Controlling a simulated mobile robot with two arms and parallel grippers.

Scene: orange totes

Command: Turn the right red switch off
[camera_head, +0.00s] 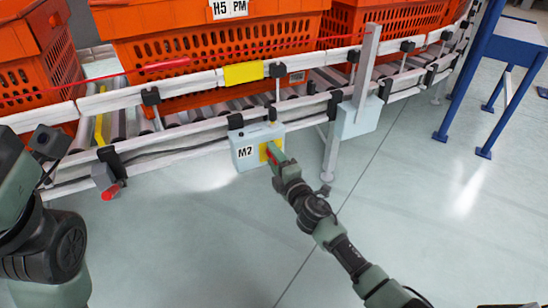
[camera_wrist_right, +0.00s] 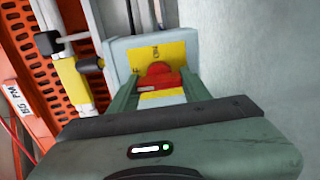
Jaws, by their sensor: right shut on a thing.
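The red switch (camera_wrist_right: 160,75) sits on a yellow plate (camera_wrist_right: 170,55) on the front of a light grey box marked M2 (camera_head: 244,152). My right gripper (camera_head: 274,156) reaches the box from the lower right and covers most of the switch in the head view. In the right wrist view its two green fingers (camera_wrist_right: 158,92) stand on either side of the red switch and are shut on it. The switch's exact angle is hard to read. My left arm shows at the left edge of the head view, but its gripper fingers do not show.
Orange totes (camera_head: 220,52) stand on a roller conveyor with white rails (camera_head: 190,85) behind the box. A second grey box (camera_head: 357,118) is fixed by a metal post. A red-tipped part (camera_head: 110,192) hangs at the left. A blue frame (camera_head: 500,45) stands right. The floor is clear.

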